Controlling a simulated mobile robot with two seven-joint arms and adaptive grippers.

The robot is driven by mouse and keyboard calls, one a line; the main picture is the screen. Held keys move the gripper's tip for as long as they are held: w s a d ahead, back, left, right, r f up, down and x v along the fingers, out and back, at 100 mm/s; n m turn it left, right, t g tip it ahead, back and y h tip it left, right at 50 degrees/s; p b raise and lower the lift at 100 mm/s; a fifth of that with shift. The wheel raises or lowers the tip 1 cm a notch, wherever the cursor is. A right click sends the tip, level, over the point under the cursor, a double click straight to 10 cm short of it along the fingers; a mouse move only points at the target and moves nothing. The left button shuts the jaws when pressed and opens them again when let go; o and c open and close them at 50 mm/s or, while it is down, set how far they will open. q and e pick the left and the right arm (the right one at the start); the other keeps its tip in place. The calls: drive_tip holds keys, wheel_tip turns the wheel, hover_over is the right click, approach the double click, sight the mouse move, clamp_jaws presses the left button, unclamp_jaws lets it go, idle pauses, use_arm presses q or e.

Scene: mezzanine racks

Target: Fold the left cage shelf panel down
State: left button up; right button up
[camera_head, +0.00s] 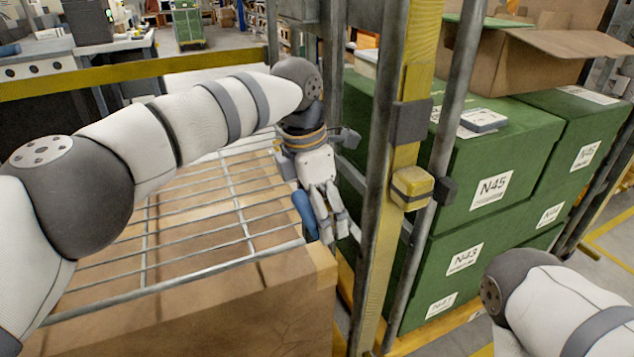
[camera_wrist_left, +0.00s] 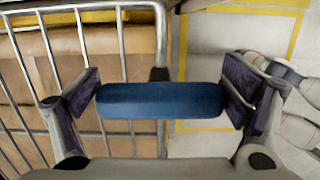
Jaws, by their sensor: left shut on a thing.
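The left cage shelf panel (camera_head: 172,281) is a grey wire grid. It looks about level over cardboard boxes at the left of the head view. In the left wrist view its bars (camera_wrist_left: 122,45) fill the left side. A blue handle (camera_head: 304,213) is at the panel's right end, and it spans between the fingers in the left wrist view (camera_wrist_left: 160,101). My left gripper (camera_head: 322,222) points down and is shut on the blue handle. My right arm enters at the lower right; its gripper is out of view.
Cardboard boxes (camera_head: 230,310) lie under the panel. A yellow and grey upright post (camera_head: 405,150) stands right of my left gripper. Green crates (camera_head: 490,190) are stacked beyond it, with an open cardboard box (camera_head: 540,60) on top. A yellow rail (camera_head: 130,73) crosses behind.

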use_arm(q)
drive_tip(key=shift+a+f, duration=0.2)
drive_tip(key=shift+f, duration=0.9)
drive_tip(key=shift+s+f+b, duration=0.15)
drive_tip(key=shift+f+b, duration=0.2)
drive_tip(key=shift+f, duration=0.1)
use_arm(e)
drive_tip(key=shift+s+f, duration=0.45)
drive_tip(key=shift+f, duration=0.05)
use_arm(q)
drive_tip(key=o, duration=1.4)
drive_tip(key=shift+d+r, duration=0.15)
drive_tip(key=shift+r, duration=0.4)
drive_tip(key=r, duration=0.3)
drive_tip(key=a+r, duration=0.1)
drive_tip(key=r, duration=0.7)
drive_tip(key=shift+s+a, duration=0.2)
drive_tip(key=shift+a, duration=0.15)
use_arm(e)
drive_tip(key=shift+w, duration=0.1)
